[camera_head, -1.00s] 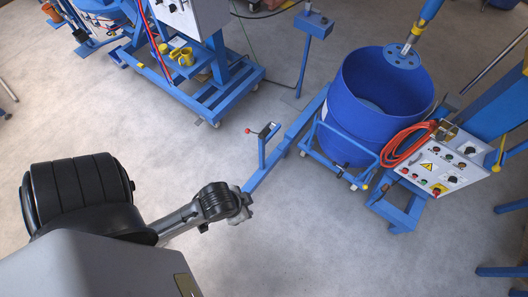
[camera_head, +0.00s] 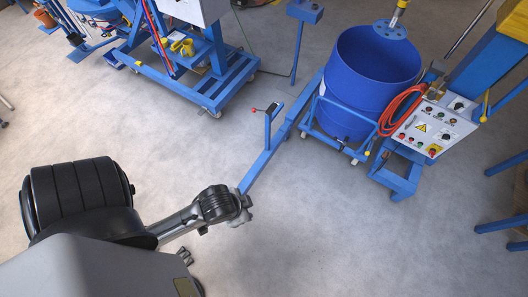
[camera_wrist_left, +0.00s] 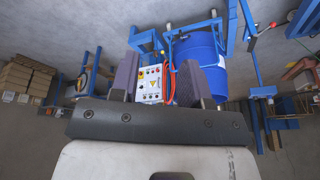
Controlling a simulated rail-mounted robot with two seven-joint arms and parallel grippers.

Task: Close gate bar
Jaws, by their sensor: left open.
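The gate bar (camera_head: 262,165) is a long blue beam low over the floor, running out from the mixer frame beside the blue drum (camera_head: 372,70). A short blue upright with a red-knobbed lever (camera_head: 268,125) stands on it. My left gripper (camera_head: 241,207) overlaps the bar's near end in the head view; I cannot tell whether they touch. In the left wrist view its two fingers (camera_wrist_left: 157,82) are apart and empty. The bar (camera_wrist_left: 252,48) and its red knob (camera_wrist_left: 272,25) show there to the right of the fingers. My right gripper is not in view.
A control panel (camera_head: 431,128) with an orange hose (camera_head: 402,108) stands right of the drum. A blue wheeled machine frame (camera_head: 215,85) is at the upper left. Blue table legs (camera_head: 500,222) are at the right edge. The floor in the lower middle is clear.

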